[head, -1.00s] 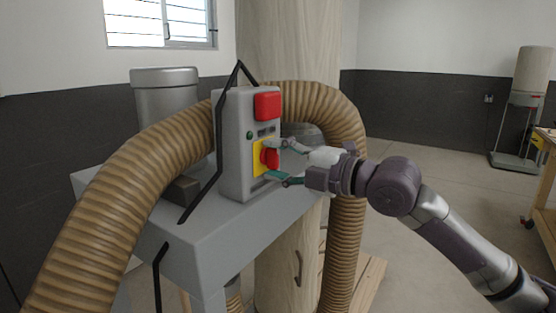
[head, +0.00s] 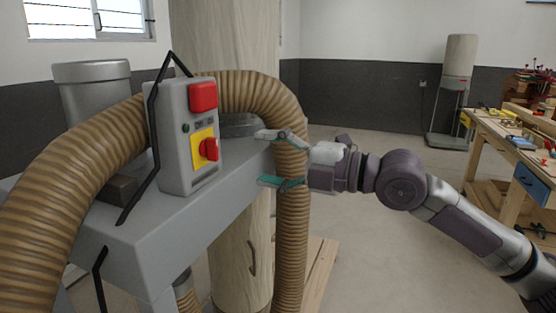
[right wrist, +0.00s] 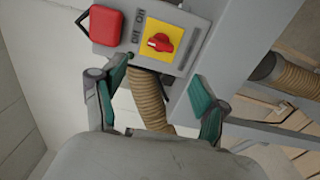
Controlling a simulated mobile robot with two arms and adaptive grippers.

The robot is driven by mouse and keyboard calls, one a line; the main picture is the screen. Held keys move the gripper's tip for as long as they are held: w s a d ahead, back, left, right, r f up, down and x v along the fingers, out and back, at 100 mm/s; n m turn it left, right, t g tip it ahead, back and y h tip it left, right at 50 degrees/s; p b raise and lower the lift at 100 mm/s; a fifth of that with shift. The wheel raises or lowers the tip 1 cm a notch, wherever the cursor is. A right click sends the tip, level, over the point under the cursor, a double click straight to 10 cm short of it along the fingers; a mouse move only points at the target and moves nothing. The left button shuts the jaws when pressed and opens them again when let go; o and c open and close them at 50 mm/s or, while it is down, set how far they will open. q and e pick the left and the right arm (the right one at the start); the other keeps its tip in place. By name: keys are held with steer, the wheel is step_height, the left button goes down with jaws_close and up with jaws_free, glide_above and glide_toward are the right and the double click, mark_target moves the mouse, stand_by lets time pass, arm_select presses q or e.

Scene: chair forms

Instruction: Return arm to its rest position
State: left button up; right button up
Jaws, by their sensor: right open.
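My right gripper (head: 280,160) is open and empty in the middle of the head view. It is to the right of the grey control box (head: 180,165) and apart from it. The box carries a red rotary knob (head: 209,149) on a yellow plate and a large red button (head: 203,96) above. In the right wrist view, the two teal-padded fingers of the gripper (right wrist: 160,92) stand wide apart, with the knob (right wrist: 160,42) beyond their tips. My left gripper is not in view.
A ribbed brown hose (head: 292,230) arches behind the box and hangs down behind my right fingers. The box stands on a grey machine frame (head: 150,250). A workbench with tools (head: 500,135) is at the right. The floor between is open.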

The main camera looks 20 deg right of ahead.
steer(key=shift+v, duration=0.85)
